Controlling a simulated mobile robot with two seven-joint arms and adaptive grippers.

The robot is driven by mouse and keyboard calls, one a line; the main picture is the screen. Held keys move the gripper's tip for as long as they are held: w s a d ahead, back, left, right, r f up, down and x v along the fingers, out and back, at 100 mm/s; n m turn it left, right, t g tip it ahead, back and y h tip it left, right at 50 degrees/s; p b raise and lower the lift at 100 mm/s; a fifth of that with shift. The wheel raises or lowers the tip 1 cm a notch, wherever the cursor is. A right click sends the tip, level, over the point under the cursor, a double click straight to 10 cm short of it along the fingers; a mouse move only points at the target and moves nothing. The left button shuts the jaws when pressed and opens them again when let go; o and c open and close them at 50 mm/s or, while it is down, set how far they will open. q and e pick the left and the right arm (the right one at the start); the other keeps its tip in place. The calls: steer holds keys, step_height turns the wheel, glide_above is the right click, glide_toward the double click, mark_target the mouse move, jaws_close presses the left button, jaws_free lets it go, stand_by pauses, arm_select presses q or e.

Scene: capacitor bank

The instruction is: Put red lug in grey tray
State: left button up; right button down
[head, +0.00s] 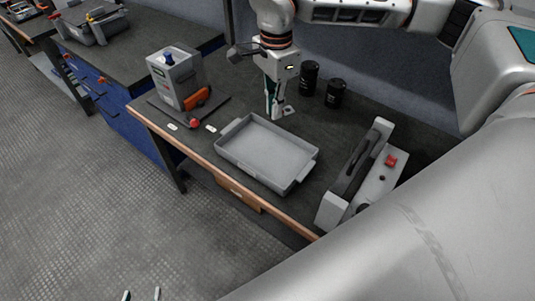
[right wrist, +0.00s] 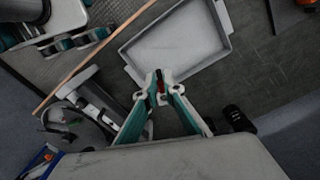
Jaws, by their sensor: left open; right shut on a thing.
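The grey tray (head: 230,155) lies empty on the dark workbench in the head view. It also shows in the right wrist view (right wrist: 180,45), just past my fingertips. My right gripper (head: 277,113) is behind the tray's far edge, with its fingers pointing down. In the right wrist view my right gripper (right wrist: 161,82) is shut on a small red piece, the red lug (right wrist: 160,86). The lug is mostly hidden between the fingers, and I cannot make it out in the head view. My left gripper (head: 141,295) is open and empty at the bottom edge, away from the bench.
Two black cylinders (head: 336,93) stand right of my right gripper. A grey box device (head: 175,78) with an orange handle (head: 196,98) is left of the tray. A white device with a red button (head: 391,160) is at right. The wooden bench edge (head: 185,150) runs in front.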

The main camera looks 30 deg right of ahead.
mark_target(273, 164)
step_height(273, 164, down, 20)
steer(key=shift+r+b, duration=0.15)
steer(key=shift+b, duration=0.6)
steer(key=shift+f, duration=0.3)
steer(key=c, duration=2.4)
jaws_free()
steer(key=shift+o, duration=1.2)
step_height(273, 164, up, 13)
steer(key=p, duration=0.1)
steer(key=shift+f, duration=0.2)
